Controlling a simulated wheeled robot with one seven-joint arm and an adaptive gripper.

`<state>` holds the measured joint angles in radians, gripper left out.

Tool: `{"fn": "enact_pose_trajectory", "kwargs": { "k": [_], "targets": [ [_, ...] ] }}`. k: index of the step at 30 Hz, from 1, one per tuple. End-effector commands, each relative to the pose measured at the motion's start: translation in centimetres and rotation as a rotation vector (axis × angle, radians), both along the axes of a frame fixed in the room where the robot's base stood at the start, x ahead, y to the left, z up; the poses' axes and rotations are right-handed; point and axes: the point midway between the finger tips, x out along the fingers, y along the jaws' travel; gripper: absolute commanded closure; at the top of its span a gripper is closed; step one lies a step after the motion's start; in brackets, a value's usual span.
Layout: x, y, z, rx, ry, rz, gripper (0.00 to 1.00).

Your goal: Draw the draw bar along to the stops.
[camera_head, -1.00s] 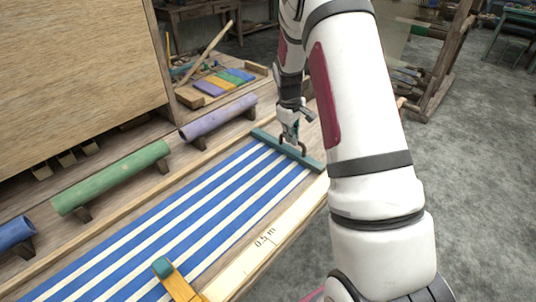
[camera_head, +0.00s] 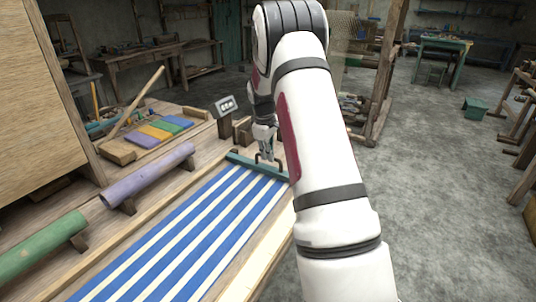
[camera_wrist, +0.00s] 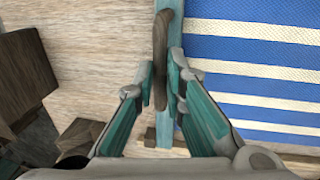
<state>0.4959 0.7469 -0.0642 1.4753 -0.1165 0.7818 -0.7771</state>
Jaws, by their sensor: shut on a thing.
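The teal draw bar (camera_head: 240,159) lies across the far end of the blue-and-white striped cloth (camera_head: 187,232), which stretches behind it along the loom bed. My gripper (camera_head: 267,157) is over the bar, shut on its dark, curved handle. In the wrist view the handle (camera_wrist: 160,55) is between the fingertips of my gripper (camera_wrist: 161,78), and the draw bar (camera_wrist: 174,30) runs just beside it. My arm hides the bar's right end in the head view. A dark wooden block (camera_wrist: 25,70) stands left of the gripper, apart from the bar; I cannot tell whether it is a stop.
A small post with a marked plate (camera_head: 226,106) stands beyond the bar. Purple (camera_head: 148,176) and green (camera_head: 40,247) rollers line the left side. A tray with coloured pieces (camera_head: 160,131) is behind them. Grey floor is open on the right.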

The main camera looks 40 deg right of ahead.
Motion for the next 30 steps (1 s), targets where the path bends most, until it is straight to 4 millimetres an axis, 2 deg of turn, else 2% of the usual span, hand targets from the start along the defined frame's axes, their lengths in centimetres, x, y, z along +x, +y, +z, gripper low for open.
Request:
{"fn": "enact_pose_trajectory", "kwargs": {
  "k": [8, 9, 11, 23, 26, 30],
  "targets": [
    [0.1, -0.6, 0.1, -0.012, -0.008, 0.0, 1.0],
    [0.2, -0.6, 0.1, -0.013, -0.009, 0.0, 0.82],
    [0.1, -0.6, 0.1, -0.013, -0.009, 0.0, 0.69],
    [0.1, -0.3, 0.7, -0.008, -0.007, 0.001, 0.69],
    [0.1, 0.0, 1.8, -0.008, -0.007, 0.001, 0.69],
    [-0.1, 0.4, 4.5, -0.01, -0.009, 0.001, 0.69]
  ]
}}
